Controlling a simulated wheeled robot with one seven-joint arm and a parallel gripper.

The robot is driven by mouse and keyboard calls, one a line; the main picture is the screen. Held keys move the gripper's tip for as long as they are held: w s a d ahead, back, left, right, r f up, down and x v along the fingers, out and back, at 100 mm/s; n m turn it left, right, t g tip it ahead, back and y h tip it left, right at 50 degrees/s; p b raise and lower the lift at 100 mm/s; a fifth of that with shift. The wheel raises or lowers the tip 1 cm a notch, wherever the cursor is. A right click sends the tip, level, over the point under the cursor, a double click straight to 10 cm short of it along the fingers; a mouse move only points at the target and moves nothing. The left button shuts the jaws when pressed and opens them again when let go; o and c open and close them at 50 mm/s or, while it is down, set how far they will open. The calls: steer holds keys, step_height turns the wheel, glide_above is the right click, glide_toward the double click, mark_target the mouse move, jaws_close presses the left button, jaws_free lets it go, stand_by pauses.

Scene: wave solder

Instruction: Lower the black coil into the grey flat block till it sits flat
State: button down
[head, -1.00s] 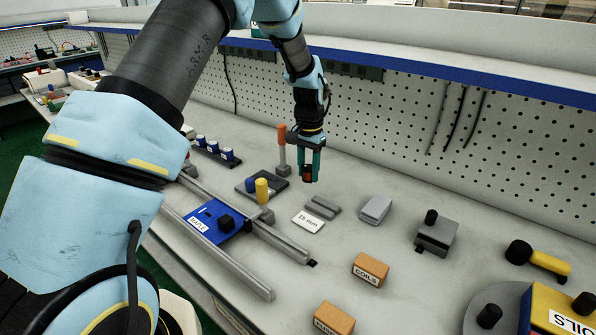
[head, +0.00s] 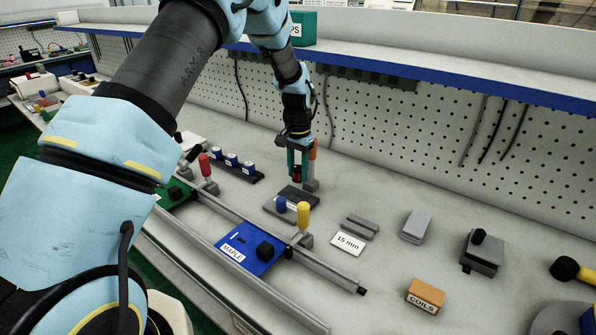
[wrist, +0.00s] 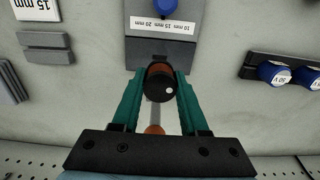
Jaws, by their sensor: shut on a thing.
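The black coil (wrist: 158,88) has a round black top with a small white dot and copper-orange sides. My gripper (head: 298,165) is shut on it, with one green finger on each side. The coil also shows low between the fingers in the head view (head: 296,173). The grey flat block (head: 278,208) lies on the bench just below, with a blue peg and a size label on it. In the wrist view the coil overlaps the lower edge of the block (wrist: 138,52). The coil appears held above the block; the exact gap and any recess under it are hidden.
A grey post with an orange top (head: 312,152) stands close behind my gripper. A yellow-topped clamp (head: 303,215) stands in front of the block, beside rails with a blue MAPLE board (head: 240,255). A rack of blue capacitors (head: 232,162) is at left.

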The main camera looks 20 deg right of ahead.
mark_target(298, 181)
steer(key=shift+f, duration=0.1)
steer(key=shift+f+b, duration=1.05)
steer(key=shift+f, duration=0.6)
steer(key=shift+f, duration=0.4)
steer(key=shift+f+b, duration=0.85)
steer(key=shift+f, duration=0.05)
stand_by(0.8)
steer(key=shift+c, duration=1.8)
jaws_free()
steer(key=shift+r, duration=0.1)
